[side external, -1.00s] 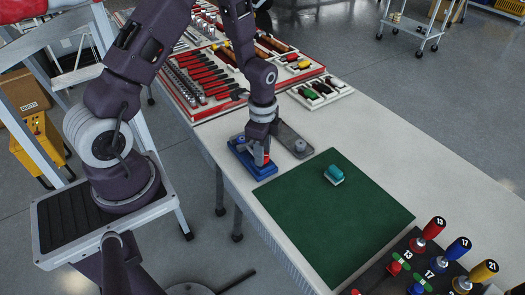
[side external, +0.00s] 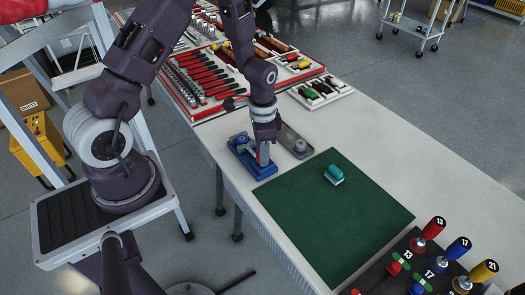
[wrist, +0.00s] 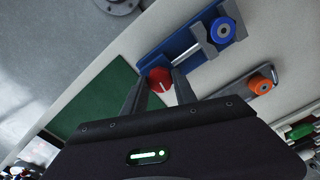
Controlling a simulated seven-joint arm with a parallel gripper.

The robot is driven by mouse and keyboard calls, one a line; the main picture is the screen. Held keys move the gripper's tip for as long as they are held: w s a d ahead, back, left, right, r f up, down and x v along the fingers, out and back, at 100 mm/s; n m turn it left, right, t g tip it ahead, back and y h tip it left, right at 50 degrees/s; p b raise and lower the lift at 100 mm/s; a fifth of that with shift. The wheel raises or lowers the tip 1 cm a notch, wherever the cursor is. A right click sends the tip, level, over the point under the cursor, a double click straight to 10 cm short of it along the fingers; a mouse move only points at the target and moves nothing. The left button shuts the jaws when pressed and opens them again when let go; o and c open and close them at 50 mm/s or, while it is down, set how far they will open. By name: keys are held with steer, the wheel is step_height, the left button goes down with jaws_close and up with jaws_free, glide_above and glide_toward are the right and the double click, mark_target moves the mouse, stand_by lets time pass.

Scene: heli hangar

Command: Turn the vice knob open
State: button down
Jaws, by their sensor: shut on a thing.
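The blue vice (side external: 243,157) sits on the bench beside the green mat, below my arm. In the wrist view, the vice (wrist: 172,50) has a metal rod, a blue round part (wrist: 222,31) at one end and a red knob (wrist: 160,79) with a pale mark at the other. My gripper (side external: 262,160) points down at the vice's near end. In the wrist view, the gripper (wrist: 161,83) has its fingers on either side of the red knob, shut on it. The knob is hidden by the fingers in the side view.
A grey fixture (side external: 293,140) with an orange knob (wrist: 260,85) stands close beside the vice. A teal block (side external: 334,175) lies on the green mat (side external: 330,215).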

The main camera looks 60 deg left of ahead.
steer(key=n, duration=1.3)
steer(key=shift+n, duration=0.4)
steer(key=shift+w, duration=0.1)
steer(key=c, duration=1)
jaws_free()
step_height(320, 180, up, 7)
steer(key=shift+r, duration=0.1)
